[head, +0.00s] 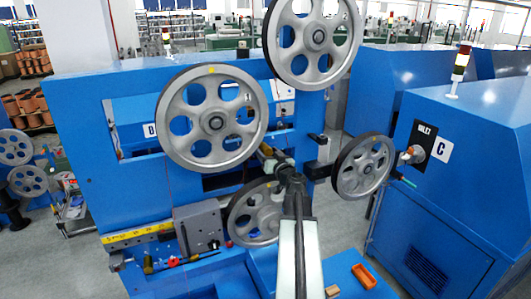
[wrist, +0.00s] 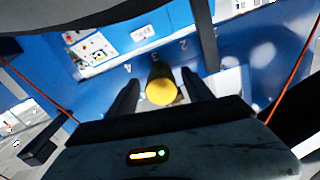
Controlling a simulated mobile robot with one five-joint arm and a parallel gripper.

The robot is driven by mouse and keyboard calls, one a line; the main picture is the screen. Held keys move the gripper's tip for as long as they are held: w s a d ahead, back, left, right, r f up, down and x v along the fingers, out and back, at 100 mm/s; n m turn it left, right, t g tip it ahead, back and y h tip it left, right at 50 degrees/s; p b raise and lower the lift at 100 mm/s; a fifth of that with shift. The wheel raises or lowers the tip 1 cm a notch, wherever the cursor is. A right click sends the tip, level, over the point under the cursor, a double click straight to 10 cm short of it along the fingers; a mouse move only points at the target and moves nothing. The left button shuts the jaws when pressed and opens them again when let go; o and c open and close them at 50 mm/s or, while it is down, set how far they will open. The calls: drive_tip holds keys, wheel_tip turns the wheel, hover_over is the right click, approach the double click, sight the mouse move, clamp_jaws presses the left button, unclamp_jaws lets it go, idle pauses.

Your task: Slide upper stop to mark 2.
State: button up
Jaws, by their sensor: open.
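A yellow round-ended knob (wrist: 161,90), which looks like the upper stop's handle, points at the camera in the wrist view. My gripper (wrist: 160,78) is open, with one dark finger on each side of the knob and a visible gap on both sides. Small pale marks (wrist: 183,44) run along the blue panel behind it; I cannot read them surely. In the head view my gripper (head: 281,160) is at the blue frame, right of the large upper-left pulley. My arm hides most of the stop there.
Large grey pulleys stand close around my arm: upper left (head: 212,118), top (head: 312,38), right (head: 364,167) and below (head: 255,213). A grey block (head: 199,228) sits by a yellow scale (head: 138,236). A blue cabinet marked C (head: 460,190) stands right.

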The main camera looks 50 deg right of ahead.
drive_tip(key=shift+w+d, duration=0.1)
drive_tip(key=shift+w, duration=0.3)
drive_tip(key=shift+s, duration=0.1)
clamp_jaws()
drive_tip(key=shift+w+a, duration=0.25)
drive_tip(key=shift+a, duration=0.45)
drive_tip(key=shift+w+a, duration=0.25)
drive_tip(key=shift+a, duration=0.4)
unclamp_jaws()
drive_tip(key=shift+d, duration=0.1)
